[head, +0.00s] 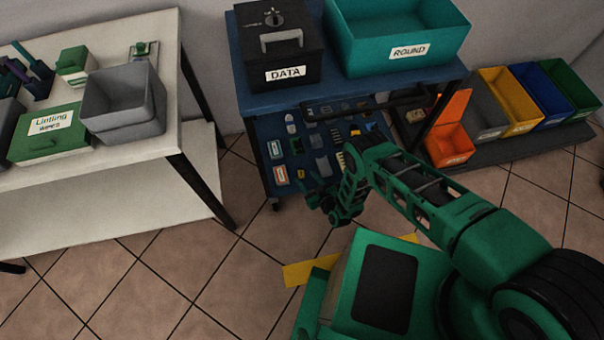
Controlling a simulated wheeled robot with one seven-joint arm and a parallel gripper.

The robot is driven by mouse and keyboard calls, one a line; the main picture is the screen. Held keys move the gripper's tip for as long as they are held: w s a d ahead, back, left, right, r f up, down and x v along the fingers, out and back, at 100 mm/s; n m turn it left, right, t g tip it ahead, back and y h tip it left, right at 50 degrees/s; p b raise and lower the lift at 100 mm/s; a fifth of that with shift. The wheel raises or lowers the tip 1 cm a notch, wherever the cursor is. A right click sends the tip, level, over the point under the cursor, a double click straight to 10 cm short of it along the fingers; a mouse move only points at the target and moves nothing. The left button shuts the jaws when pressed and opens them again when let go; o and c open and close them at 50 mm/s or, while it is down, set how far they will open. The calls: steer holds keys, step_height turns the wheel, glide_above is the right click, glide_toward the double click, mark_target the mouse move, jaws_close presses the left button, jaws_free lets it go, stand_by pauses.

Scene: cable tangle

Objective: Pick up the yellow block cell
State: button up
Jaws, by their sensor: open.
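Several small parts lie in rows on the lower blue shelf of the cart (268,160). My gripper (327,208) hangs just off the shelf's front right edge, to the right of and nearer than the front yellow piece. It is open, and I see nothing held in it. My arm hides part of the shelf's right side.
A black DATA box (277,45) and teal ROUND bin (395,62) stand on the cart's top, above the shelf. A white table (165,160) stands left. Orange (449,141), grey, yellow, blue and green bins stand right. Floor between table and cart is clear.

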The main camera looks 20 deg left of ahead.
mark_target(302, 172)
steer(key=shift+w+d+x, duration=0.1)
steer(key=shift+x, duration=1.05)
steer(key=shift+w+d+x, duration=0.15)
steer(key=shift+x, duration=0.95)
steer(key=shift+f, duration=0.1)
jaws_close()
